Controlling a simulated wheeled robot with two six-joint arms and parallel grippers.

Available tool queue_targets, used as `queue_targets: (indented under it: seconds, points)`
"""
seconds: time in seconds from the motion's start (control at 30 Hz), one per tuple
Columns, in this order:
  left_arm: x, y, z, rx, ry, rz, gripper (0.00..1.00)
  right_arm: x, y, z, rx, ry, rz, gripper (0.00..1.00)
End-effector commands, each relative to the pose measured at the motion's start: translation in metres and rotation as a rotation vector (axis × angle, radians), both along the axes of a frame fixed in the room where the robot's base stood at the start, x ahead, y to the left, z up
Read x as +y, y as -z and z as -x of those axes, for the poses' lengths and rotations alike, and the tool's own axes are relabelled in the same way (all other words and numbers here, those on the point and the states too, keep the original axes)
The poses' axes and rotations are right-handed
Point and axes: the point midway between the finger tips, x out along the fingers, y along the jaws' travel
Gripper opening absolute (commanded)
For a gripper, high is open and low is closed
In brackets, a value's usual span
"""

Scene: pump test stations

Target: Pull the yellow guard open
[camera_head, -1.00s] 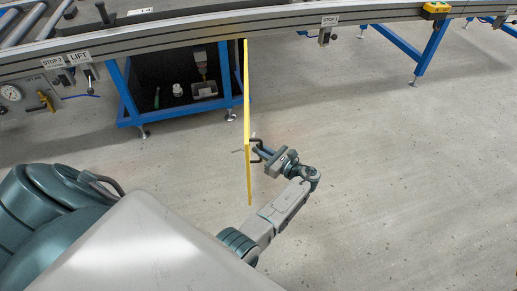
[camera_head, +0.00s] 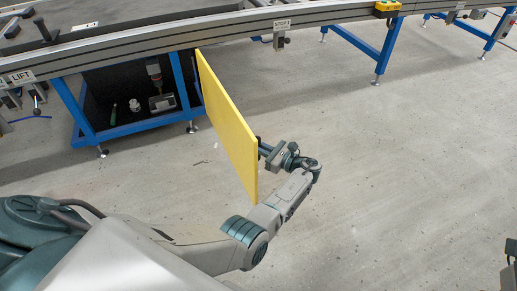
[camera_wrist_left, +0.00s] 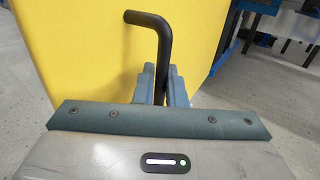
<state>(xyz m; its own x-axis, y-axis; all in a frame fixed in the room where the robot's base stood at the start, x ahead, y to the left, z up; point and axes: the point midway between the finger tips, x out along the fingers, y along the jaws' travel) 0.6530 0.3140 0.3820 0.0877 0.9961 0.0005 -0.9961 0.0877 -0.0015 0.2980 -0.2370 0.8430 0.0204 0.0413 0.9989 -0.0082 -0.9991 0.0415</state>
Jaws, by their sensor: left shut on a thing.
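The yellow guard (camera_head: 228,125) is a flat panel. It stands out from the blue-framed bay under the conveyor, swung away from its opening, with its far edge by the right post. My left gripper (camera_head: 265,150) is at the near end of the guard, on its right side. In the left wrist view, the black bent handle (camera_wrist_left: 158,45) rises from between the fingers of my left gripper (camera_wrist_left: 160,88), which are shut on it. The yellow guard (camera_wrist_left: 80,50) fills the left and middle behind it.
The bay's blue frame (camera_head: 78,112) holds a white bottle (camera_head: 135,105) and a small tray (camera_head: 163,103). The conveyor rail (camera_head: 150,50) runs across the top. Grey floor (camera_head: 400,180) is clear to the right. An unclear dark part shows at the bottom right edge.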

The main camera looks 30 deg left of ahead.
Motion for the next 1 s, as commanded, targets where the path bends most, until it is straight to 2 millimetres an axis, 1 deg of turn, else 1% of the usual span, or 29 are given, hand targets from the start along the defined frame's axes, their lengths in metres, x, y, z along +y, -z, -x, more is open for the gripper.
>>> queue_targets:
  seconds: [0.13, 0.17, 0.2, 0.23, 0.47, 0.57, 0.67, 1.0]
  points:
    - [0.002, -0.001, -0.001, 0.0, 0.001, -0.001, 0.0, 0.0, 0.001, -0.001, 0.003, 0.0, 0.0, 0.0]
    - [0.002, -0.001, -0.001, 0.0, 0.0, -0.001, 0.15, 0.0, 0.001, -0.001, 0.004, 0.0, 0.001, 0.0]
    - [0.003, -0.001, -0.001, -0.001, 0.0, -0.001, 0.22, 0.0, 0.001, -0.002, 0.004, 0.0, 0.001, 0.0]
    - [0.002, -0.001, -0.001, -0.001, 0.0, -0.001, 0.25, 0.0, 0.001, -0.002, 0.004, 0.0, 0.001, 0.0]
    - [0.001, -0.001, 0.0, -0.001, 0.0, -0.001, 0.25, 0.0, 0.002, -0.002, 0.005, 0.0, 0.002, 0.0]
    - [-0.003, -0.001, 0.0, -0.001, 0.001, 0.0, 0.25, 0.0, 0.001, -0.002, 0.004, 0.0, 0.002, 0.0]
    - [-0.014, -0.001, 0.0, 0.0, 0.002, 0.001, 0.25, 0.0, -0.001, -0.002, 0.003, -0.001, 0.002, 0.0]
    - [-0.081, 0.0, 0.006, 0.001, 0.002, 0.001, 0.25, 0.0, -0.004, -0.001, 0.002, -0.004, 0.006, 0.0]
